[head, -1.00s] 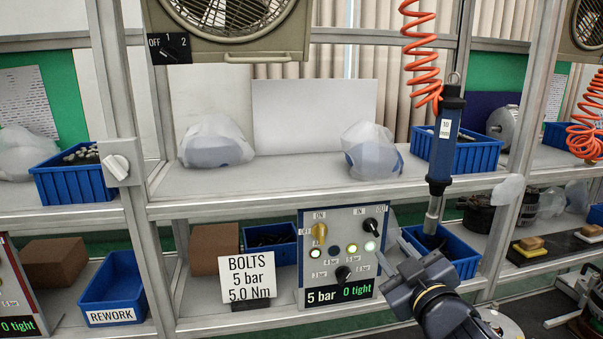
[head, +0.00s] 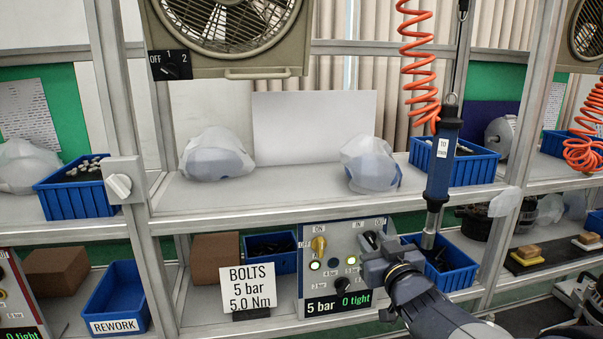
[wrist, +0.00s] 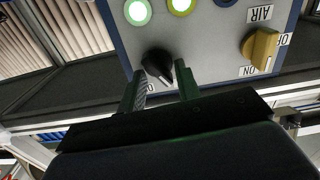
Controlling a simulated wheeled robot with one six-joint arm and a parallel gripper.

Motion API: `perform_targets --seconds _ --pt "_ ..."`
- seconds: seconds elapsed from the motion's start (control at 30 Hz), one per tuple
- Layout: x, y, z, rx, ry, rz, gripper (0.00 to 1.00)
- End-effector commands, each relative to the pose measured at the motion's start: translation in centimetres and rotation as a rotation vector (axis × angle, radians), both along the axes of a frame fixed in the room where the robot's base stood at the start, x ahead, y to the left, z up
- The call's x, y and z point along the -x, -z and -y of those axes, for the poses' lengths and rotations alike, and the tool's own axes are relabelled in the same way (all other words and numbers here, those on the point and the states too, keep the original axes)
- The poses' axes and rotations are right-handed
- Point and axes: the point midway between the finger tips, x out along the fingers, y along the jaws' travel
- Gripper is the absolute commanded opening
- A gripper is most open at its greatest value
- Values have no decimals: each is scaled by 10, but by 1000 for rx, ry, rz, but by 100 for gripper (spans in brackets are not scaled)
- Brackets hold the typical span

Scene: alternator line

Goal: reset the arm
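My gripper (head: 370,242) is in front of the upper right corner of the control panel (head: 315,285). In the wrist view, which looks at the panel upside down, its two green fingers (wrist: 160,78) are apart. A black rotary knob (wrist: 158,66) sits between the fingertips with little room on either side. Contact is hard to tell. A yellow AIR knob (wrist: 262,48) is clear of the fingers; it also shows in the head view (head: 318,244). The panel display reads "5 bar 0 tight". My gripper hides part of the panel's right side.
A blue screwdriver (head: 442,155) hangs on an orange coil just right of my gripper, above a blue bin (head: 462,268). A BOLTS sign (head: 249,288) stands left of the panel. A shelf edge (head: 300,222) runs above. Wrapped parts stand on the shelf.

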Motion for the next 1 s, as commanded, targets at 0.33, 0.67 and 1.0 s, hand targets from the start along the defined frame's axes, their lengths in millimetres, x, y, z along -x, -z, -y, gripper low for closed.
perform_targets --seconds 0.33,0.67,1.0 --pt "0 -4 2 -285 1 -61 32" --pt "-1 -2 4 -476 1 -97 32" --pt "-1 1 4 -520 2 -104 32"
